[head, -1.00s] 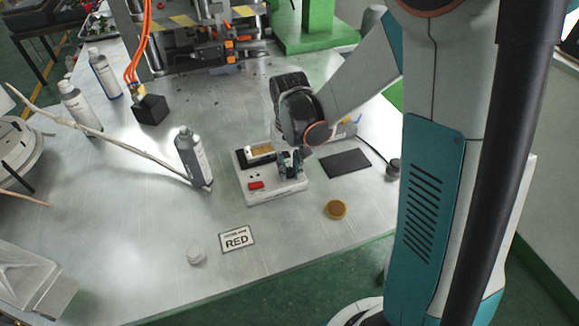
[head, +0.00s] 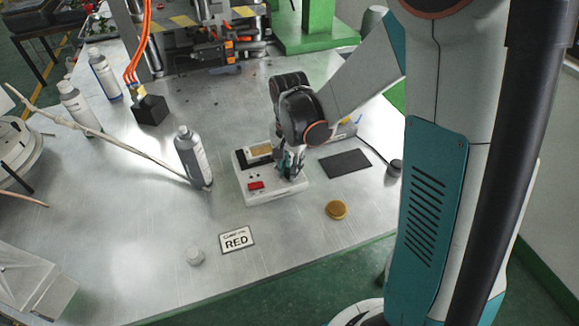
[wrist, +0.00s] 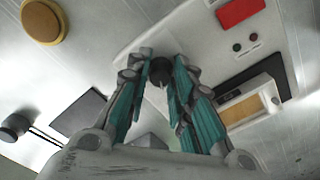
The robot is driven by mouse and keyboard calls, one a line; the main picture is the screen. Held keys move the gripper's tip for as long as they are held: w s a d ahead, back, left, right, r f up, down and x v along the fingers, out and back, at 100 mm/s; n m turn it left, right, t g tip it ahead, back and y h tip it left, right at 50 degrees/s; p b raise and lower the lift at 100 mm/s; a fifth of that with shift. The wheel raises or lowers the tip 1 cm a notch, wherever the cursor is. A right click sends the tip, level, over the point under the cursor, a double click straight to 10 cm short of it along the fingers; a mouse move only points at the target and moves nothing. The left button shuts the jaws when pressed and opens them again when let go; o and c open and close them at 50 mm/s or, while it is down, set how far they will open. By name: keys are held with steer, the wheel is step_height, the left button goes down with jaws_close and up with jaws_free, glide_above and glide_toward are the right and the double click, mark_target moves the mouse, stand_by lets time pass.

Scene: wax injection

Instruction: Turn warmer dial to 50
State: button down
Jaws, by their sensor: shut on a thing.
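The warmer (head: 277,193) is a white box on the metal table, with a red switch (head: 255,185) on its front part and a tan block in a dark recess (head: 259,150) on top. My gripper (head: 290,166) points down over the warmer's right part. In the wrist view my gripper (wrist: 167,82) has its teal fingers on both sides of the black dial (wrist: 160,70) and is shut on it. The dial's marks and setting cannot be read. The warmer's white top (wrist: 207,48) also shows there, with its red switch (wrist: 240,12).
A grey bottle (head: 193,158) stands just left of the warmer. A dark pad (head: 345,163) and a round amber disc (head: 336,210) lie to its right.

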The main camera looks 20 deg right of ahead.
steer(key=shift+s+f, duration=0.1)
stand_by(0.5)
steer(key=c, duration=1.4)
jaws_free()
steer(key=shift+o, duration=0.2)
step_height(320, 180, up, 12)
steer(key=s+r+n+t, duration=0.2)
steer(key=s+n+t, duration=0.1)
steer(key=s+n, duration=0.2)
steer(key=s+r+n+t, duration=0.3)
steer(key=s+n+t, duration=0.1)
steer(key=s, duration=0.5)
steer(key=shift+s+r+n, duration=0.25)
steer(key=shift+s+n, duration=0.15)
steer(key=shift+n, duration=0.2)
